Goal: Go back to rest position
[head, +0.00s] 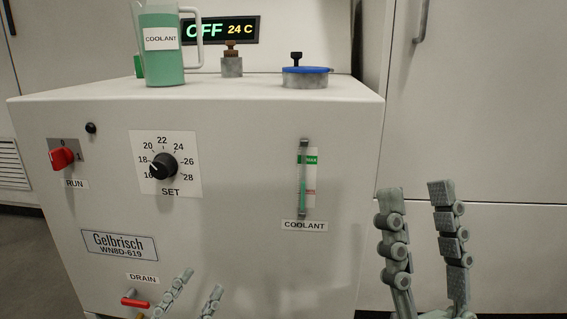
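My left gripper (194,296) shows at the bottom edge, in front of the lower part of the white chiller (230,240). Its two fingers are apart with nothing seen between them; the rest of it is below the picture. My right gripper (418,192) is at the lower right, fingers pointing up and spread apart, empty. It is to the right of the chiller's front face, and its base is cut off by the bottom edge.
On the chiller stand a green coolant jug (163,62), a blue-rimmed cap (306,77) and a small brown-topped fitting (232,62). Its front carries a red RUN switch (62,158), a SET dial (163,166), a coolant gauge (303,180) and a red drain handle (135,302). The display reads OFF, 24 C.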

